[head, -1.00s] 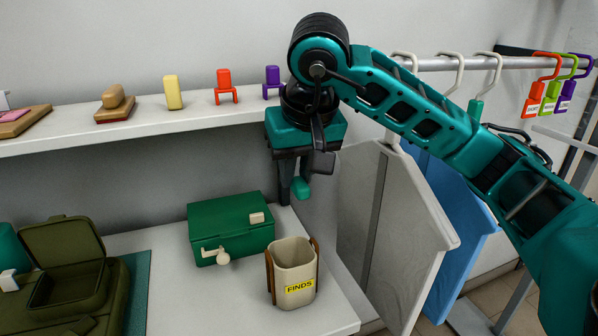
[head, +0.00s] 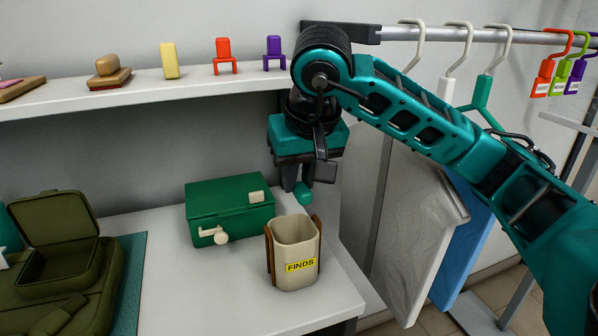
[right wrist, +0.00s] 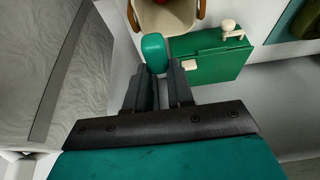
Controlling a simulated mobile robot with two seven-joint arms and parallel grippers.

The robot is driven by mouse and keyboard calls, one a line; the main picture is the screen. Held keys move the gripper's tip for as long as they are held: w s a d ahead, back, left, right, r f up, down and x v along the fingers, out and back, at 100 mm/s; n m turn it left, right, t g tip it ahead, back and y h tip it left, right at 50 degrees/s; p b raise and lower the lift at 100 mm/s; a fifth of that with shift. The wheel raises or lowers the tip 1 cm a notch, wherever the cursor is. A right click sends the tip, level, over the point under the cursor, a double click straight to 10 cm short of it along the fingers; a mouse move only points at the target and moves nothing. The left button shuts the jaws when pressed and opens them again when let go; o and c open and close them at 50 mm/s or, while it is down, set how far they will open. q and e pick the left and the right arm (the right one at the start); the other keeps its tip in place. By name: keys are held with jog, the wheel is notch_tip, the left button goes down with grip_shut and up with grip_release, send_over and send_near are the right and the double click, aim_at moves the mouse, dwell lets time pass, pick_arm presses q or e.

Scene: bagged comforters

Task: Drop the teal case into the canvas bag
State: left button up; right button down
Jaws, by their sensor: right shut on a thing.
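The teal case (head: 303,194) is a small rounded teal piece at the tips of my right gripper (head: 297,186), which is shut on it. It hangs just above the back rim of the canvas bag in the head view. The canvas bag (head: 293,245) is beige and open-topped, with brown handles and a yellow FINDS label, and stands on the white counter. In the right wrist view the teal case (right wrist: 154,52) shows beyond the fingers (right wrist: 158,88), overlapping the near edge of the canvas bag (right wrist: 172,18). Something red shows inside the bag. My left gripper is not in view.
A green box (head: 230,208) with a cream latch stands left of the bag. An open olive case (head: 55,250) lies at far left. A shelf (head: 190,92) with small items runs behind. Grey and blue garment covers (head: 415,230) hang on the right, close to my arm.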

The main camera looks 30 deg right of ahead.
jog(key=c, duration=0.9)
grip_release()
jog(key=p+v, duration=0.4)
jog(key=v, duration=0.9)
jog(key=shift+w, duration=0.1)
